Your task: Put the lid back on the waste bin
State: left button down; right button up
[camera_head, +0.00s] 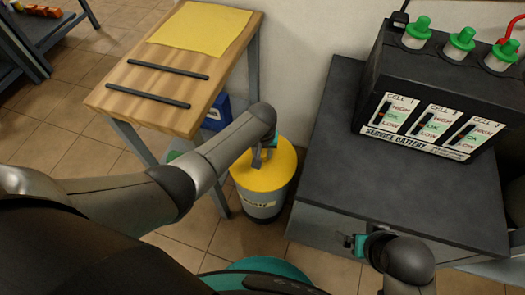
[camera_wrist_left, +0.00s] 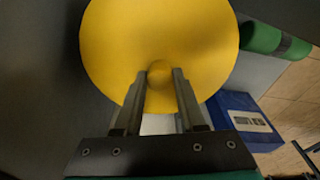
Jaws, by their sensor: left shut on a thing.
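The yellow lid (camera_head: 276,172) is a round disc at the top of the grey waste bin (camera_head: 262,204), which stands on the floor between the wooden table and the black bench. The lid covers the bin's mouth in the head view; I cannot tell whether it rests fully on the rim. My left gripper (camera_head: 258,160) is over the lid.
The wooden table (camera_head: 150,78) with a yellow sheet (camera_head: 200,24) and two dark bars is left of the bin. The black bench (camera_head: 400,185) with a service battery (camera_head: 425,100) is to the right. A blue box (camera_wrist_left: 240,118) and a green roll (camera_wrist_left: 270,40) are near the bin.

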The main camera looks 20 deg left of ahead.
pick_arm(q)
grip_release()
dwell(0.7)
